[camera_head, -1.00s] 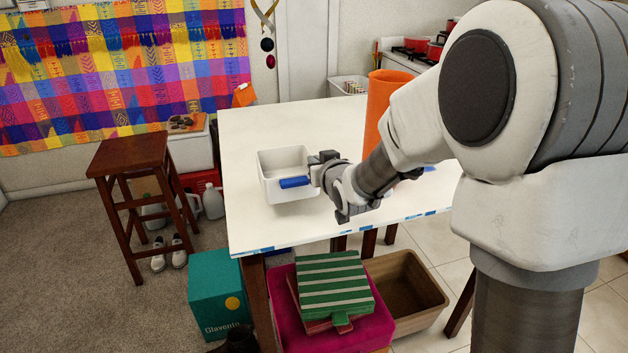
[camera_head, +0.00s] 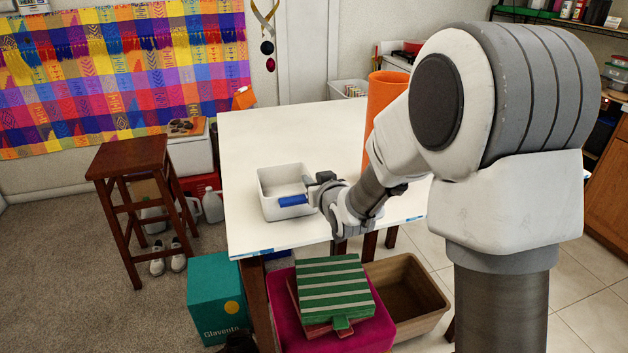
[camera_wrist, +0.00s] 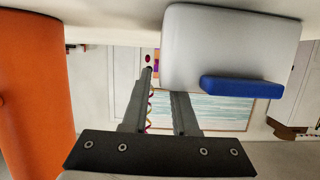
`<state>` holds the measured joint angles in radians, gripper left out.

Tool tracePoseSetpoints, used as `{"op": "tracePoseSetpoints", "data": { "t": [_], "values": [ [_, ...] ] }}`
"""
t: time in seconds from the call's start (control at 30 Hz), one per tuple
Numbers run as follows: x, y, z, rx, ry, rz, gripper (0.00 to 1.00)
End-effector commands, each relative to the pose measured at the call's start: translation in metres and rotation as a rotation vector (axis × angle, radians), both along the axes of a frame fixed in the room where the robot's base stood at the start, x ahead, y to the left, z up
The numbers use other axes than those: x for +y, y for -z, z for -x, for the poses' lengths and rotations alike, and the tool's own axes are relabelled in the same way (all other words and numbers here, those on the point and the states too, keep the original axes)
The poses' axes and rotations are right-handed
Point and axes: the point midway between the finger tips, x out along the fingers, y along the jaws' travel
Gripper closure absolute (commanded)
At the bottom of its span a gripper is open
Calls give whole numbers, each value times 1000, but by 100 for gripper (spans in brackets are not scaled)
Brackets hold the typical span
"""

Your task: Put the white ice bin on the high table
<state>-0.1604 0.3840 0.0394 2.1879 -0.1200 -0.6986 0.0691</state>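The white ice bin (camera_head: 283,208), with a blue handle on its front, is upright over the left front part of the white-topped high table (camera_head: 262,130). I cannot tell whether its base touches the tabletop. My gripper (camera_head: 318,182) is at the bin's right side wall. In the wrist view, which is upside down, the bin (camera_wrist: 225,45) is at upper right. My gripper's fingers (camera_wrist: 163,95) are close together, one outside the bin's wall and the other partly hidden behind its front. They appear shut on that wall.
An orange cylinder (camera_head: 385,95) stands on the table to the right, behind my arm. A brown stool (camera_head: 130,155) is at left. The back-left tabletop is clear.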

Motion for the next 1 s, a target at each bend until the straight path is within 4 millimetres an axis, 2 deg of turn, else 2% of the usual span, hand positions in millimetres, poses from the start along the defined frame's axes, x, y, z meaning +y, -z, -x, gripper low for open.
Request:
{"op": "tracePoseSetpoints", "data": {
  "t": [0.47,1.0],
  "values": [
    [-1,-6,3,0,0,0,67],
    [-26,-34,89,-2,0,-1,67]
  ]
}}
